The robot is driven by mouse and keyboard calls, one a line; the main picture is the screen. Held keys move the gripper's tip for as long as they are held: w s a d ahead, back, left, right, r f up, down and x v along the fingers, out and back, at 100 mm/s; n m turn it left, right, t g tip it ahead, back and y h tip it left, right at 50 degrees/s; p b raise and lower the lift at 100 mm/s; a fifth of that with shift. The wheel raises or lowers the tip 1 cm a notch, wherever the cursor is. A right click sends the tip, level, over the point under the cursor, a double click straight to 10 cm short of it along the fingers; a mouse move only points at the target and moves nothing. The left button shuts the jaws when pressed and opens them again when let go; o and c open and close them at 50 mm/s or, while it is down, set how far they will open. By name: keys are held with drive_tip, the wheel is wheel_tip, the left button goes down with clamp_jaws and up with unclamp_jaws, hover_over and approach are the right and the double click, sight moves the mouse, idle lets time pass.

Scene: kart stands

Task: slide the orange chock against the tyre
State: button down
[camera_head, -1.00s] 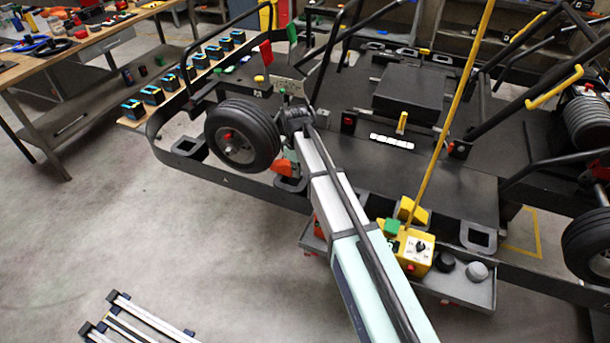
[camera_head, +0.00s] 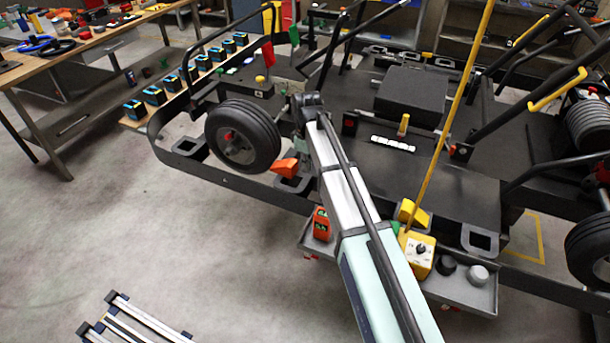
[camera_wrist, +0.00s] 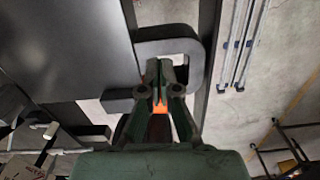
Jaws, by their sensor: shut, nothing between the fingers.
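The orange chock (camera_head: 285,167) sits low beside the right side of the black front tyre (camera_head: 262,120) in the head view. It lies near a grey loop-shaped bracket (camera_head: 291,184) at the kart stand's edge. I cannot tell whether chock and tyre touch. In the head view my gripper is largely hidden behind my arm, right of the chock. In the wrist view my gripper (camera_wrist: 167,75) is shut, with nothing held. A bit of orange (camera_wrist: 161,107) shows behind its fingers; the rest is hidden.
A tray (camera_head: 470,290) on the near side holds a yellow control box (camera_head: 419,262), an orange box (camera_head: 321,226) and round knobs. A yellow pole (camera_head: 462,110) rises at right. The floor (camera_head: 150,240) at the front left is mostly clear.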

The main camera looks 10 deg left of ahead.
drive_tip(key=shift+d+r+b, duration=0.1)
drive_tip(key=shift+r+b, duration=0.35)
drive_tip(key=shift+r, duration=1.8)
